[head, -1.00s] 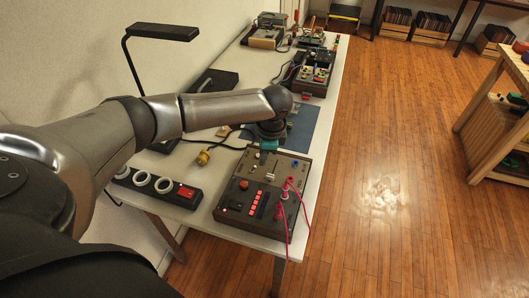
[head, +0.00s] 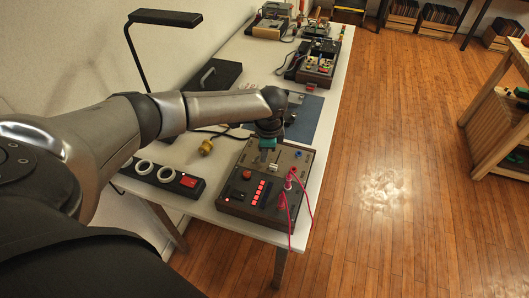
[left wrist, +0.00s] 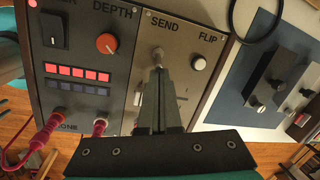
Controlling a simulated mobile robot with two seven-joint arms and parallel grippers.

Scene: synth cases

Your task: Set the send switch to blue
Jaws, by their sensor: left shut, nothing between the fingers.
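The brown and dark control box (head: 233,204) stands near the front of the white table. In the left wrist view, the send switch (left wrist: 158,54) is a small metal toggle on its tan panel (left wrist: 182,42), below the word SEND. My left gripper (head: 264,158) is over this panel, shut and empty. In the left wrist view its fingertips (left wrist: 160,74) are right at the toggle; I cannot tell whether they touch it. The fingers hide the panel below the toggle, and no blue mark shows beside the switch. My right gripper is not in view.
An orange knob (left wrist: 107,43) and a pale round FLIP button (left wrist: 198,63) flank the switch. Pink cables (head: 290,211) rise from the box's right side. A power strip (head: 164,179) lies at left, a blue mat (head: 304,118) behind.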

